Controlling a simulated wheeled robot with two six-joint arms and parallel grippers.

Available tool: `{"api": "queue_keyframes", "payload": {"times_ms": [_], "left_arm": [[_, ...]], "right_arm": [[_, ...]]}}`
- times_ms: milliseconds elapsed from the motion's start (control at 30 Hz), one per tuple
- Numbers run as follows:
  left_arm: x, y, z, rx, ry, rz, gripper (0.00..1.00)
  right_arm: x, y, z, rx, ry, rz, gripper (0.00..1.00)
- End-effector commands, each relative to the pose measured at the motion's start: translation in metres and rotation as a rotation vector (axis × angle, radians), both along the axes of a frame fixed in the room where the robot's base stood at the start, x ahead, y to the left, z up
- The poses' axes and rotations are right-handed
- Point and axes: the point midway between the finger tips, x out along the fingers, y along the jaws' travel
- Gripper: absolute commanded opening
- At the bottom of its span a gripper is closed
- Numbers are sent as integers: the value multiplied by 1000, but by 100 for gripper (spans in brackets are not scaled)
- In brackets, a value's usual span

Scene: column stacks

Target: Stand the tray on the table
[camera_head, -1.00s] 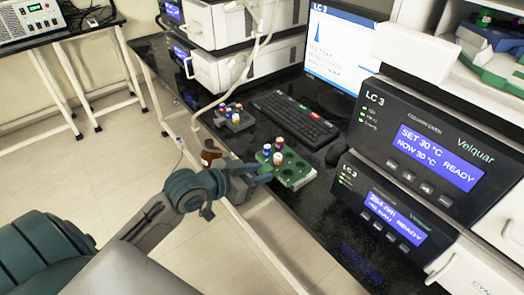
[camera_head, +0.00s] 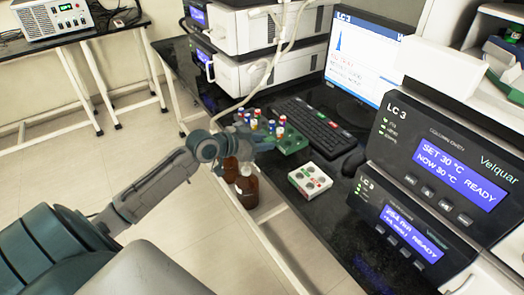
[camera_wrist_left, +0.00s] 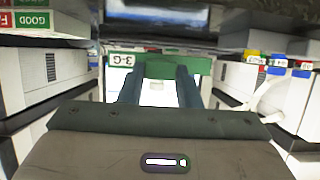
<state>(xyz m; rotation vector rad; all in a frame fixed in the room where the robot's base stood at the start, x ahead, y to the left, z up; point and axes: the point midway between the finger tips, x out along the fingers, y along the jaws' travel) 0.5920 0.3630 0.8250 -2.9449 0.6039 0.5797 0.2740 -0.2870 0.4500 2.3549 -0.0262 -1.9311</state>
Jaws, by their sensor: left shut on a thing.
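The green tray (camera_head: 293,144) holds a few capped vials and is near the table's back left, in front of the keyboard. My left gripper (camera_head: 270,143) is shut on its near left edge. In the left wrist view, the green tray (camera_wrist_left: 172,68) with its "3-G" label is between the two fingers of my left gripper (camera_wrist_left: 157,84). Whether the tray touches the table (camera_head: 338,225) cannot be told. My right gripper is not in view.
A white block (camera_head: 310,180) with round wells and red and green marks sits on the table. More capped vials (camera_head: 246,117) stand behind my gripper. Brown bottles (camera_head: 247,187) stand low beside the table edge. A keyboard (camera_head: 312,125) and mouse (camera_head: 353,163) are close by.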

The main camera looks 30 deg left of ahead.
Motion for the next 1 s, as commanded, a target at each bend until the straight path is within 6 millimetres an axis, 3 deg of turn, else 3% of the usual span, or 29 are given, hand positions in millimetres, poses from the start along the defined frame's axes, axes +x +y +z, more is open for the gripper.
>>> {"api": "queue_keyframes", "payload": {"times_ms": [300,767,800,867,1000], "left_arm": [[-1,-1,-33,-2,1,1,7],[-1,-1,-37,-1,-1,0,7],[-1,-1,-37,-1,0,0,38],[-1,-1,-37,-1,0,0,50],[-1,-1,-37,-1,0,0,52]], "right_arm": [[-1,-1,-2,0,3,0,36],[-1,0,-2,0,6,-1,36],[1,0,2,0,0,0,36],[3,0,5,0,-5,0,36],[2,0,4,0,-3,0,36]]}}
